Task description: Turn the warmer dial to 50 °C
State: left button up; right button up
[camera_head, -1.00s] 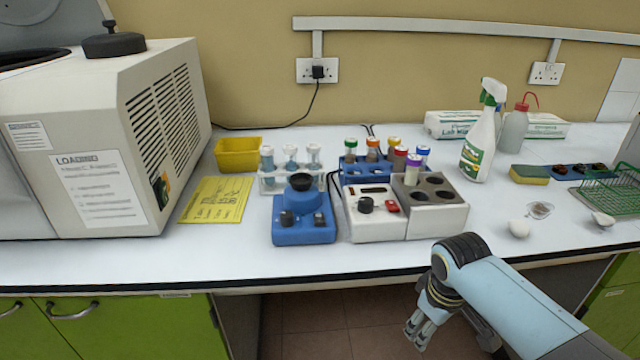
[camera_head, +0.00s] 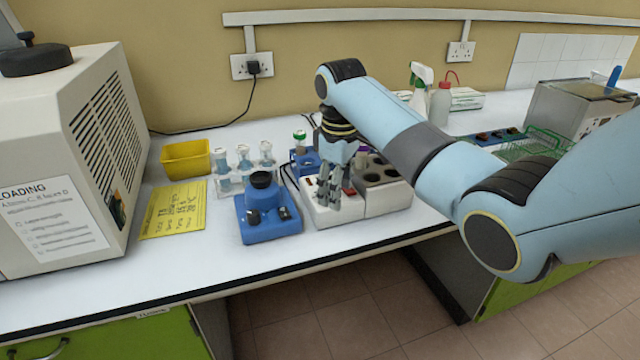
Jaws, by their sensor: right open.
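The warmer (camera_head: 382,195) is a white and grey block with round wells, standing near the middle of the bench. Its white control part (camera_head: 322,214) is on the left side of the block. My right gripper (camera_head: 328,202) points down over this control part, with its fingers open. The fingers hide the black dial; I cannot tell whether they touch it. Part of the red switch (camera_head: 349,190) shows beside the fingers. The dial's setting cannot be read. My left gripper is not in view.
A blue mixer (camera_head: 268,225) stands close left of the warmer. A clear rack of tubes (camera_head: 232,183), a blue tube rack (camera_head: 303,166), a yellow tray (camera_head: 186,160) and a yellow note (camera_head: 173,209) are nearby. A large white machine (camera_head: 60,150) fills the left. The bench front is clear.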

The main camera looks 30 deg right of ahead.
jog(key=w+r+n, duration=0.1)
jog(key=w+r, duration=0.4)
jog(key=r, duration=0.3)
jog(key=shift+g+y, duration=0.3)
notch_tip(320, 180, down, 11)
jog(key=shift+w+d+r, duration=0.1)
jog(key=shift+d+r, duration=0.05)
jog(key=shift+r, duration=0.05)
grip_shut()
